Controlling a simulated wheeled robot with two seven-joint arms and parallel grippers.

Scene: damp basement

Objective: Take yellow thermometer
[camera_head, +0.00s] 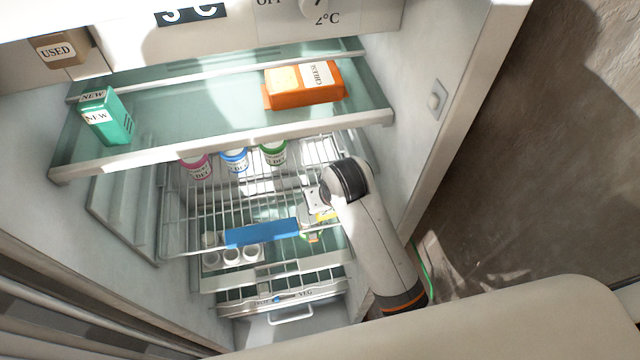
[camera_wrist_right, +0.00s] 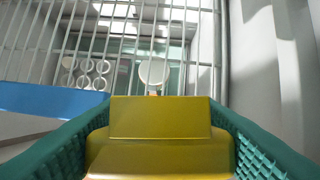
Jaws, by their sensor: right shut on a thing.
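The yellow thermometer (camera_wrist_right: 160,125) fills the lower middle of the right wrist view, between the green finger pads of my right gripper (camera_wrist_right: 160,145). The gripper is shut on it. My left gripper is not in view.
A blue box (camera_head: 262,233) lies just left of the gripper. Pink, blue (camera_head: 234,160) and green-lidded tubs stand on the wire rack, and several white cups (camera_head: 232,255) are lower down. The fridge wall (camera_head: 425,100) is close on the right; a glass shelf (camera_head: 200,90) is above.

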